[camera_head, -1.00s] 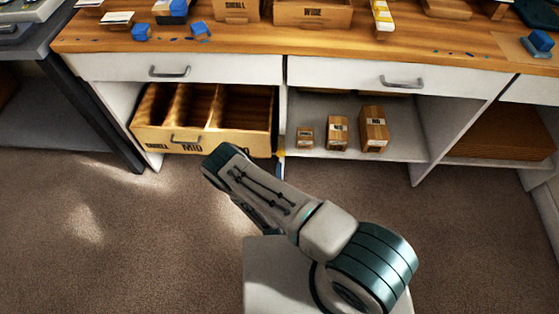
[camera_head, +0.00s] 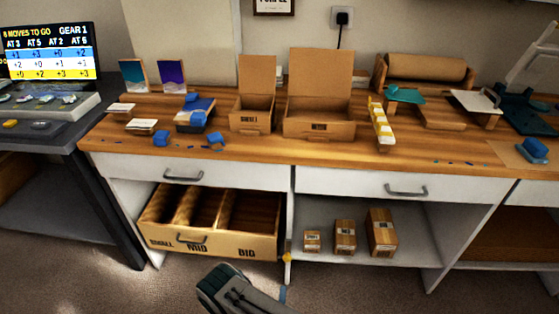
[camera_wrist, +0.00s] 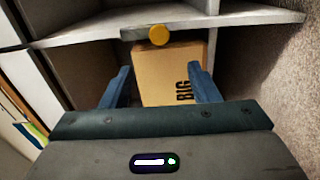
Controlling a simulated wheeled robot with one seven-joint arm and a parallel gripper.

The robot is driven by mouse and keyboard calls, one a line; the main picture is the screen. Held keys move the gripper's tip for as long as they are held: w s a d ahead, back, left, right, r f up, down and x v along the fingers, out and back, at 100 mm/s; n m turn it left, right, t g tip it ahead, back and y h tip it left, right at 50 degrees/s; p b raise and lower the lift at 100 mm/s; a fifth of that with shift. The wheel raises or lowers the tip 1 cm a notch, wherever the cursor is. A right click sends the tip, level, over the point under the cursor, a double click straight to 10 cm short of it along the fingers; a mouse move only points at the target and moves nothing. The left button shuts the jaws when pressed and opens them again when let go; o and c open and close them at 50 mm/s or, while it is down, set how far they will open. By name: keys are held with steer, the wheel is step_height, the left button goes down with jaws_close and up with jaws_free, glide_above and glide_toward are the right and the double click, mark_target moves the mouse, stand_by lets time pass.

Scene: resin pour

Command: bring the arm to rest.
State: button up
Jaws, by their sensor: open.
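My arm (camera_head: 240,292) shows at the bottom of the head view, in front of the open drawer. In the wrist view my gripper (camera_wrist: 160,77) has its two blue fingers spread apart, with nothing held between them. The wooden drawer end marked BIG (camera_wrist: 165,75) appears beyond and between the fingers. I cannot tell how near they are to it. In the head view the drawer front (camera_head: 212,241) is marked SMALL, MID and BIG, and its compartments look empty.
A yellow knob (camera_wrist: 159,35) is beside the drawer. Three labelled wooden blocks, the largest at right (camera_head: 382,233), stand on the shelf. The worktop (camera_head: 330,152) holds open boxes, blue pieces and a yellow-and-white strip (camera_head: 380,124). A screen (camera_head: 48,52) stands at left.

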steer(key=w+d+r+m+g+h+p, duration=0.25)
steer(key=w+r+h, duration=0.2)
steer(key=r, duration=0.45)
steer(key=w+d+r+m+g+h+p, duration=0.1)
steer(key=w+d+r+m+h, duration=0.15)
steer(key=r+h, duration=0.55)
steer(key=d+r+m+g+h+p, duration=0.1)
steer(key=d+r+m+g, duration=0.15)
steer(key=r, duration=0.35)
steer(key=s+d+r+m+g+p, duration=0.1)
steer(key=d+r+m+g+p, duration=0.1)
steer(key=r+g, duration=0.3)
steer(key=d+r+m+g+h+p, duration=0.1)
steer(key=d+r+m+g, duration=0.15)
steer(key=r, duration=0.45)
steer(key=s+d+r+m+g+y+p, duration=0.25)
steer(key=s+r+g+y, duration=0.2)
steer(key=r, duration=0.45)
steer(key=s+d+r+m+g+y+p, duration=0.25)
steer(key=s+r, duration=0.35)
steer(key=r, duration=0.3)
steer(key=s+a+r+t+y+p, duration=0.2)
steer(key=s+r+y+p, duration=0.1)
steer(key=r, duration=0.4)
steer(key=s+a+r+t+y+p, duration=0.1)
steer(key=s+r+t+y+p, duration=0.2)
steer(key=r+y, duration=0.3)
steer(key=shift+s+a+r, duration=0.4)
steer(key=shift+s+r, duration=0.05)
steer(key=shift+r, duration=0.85)
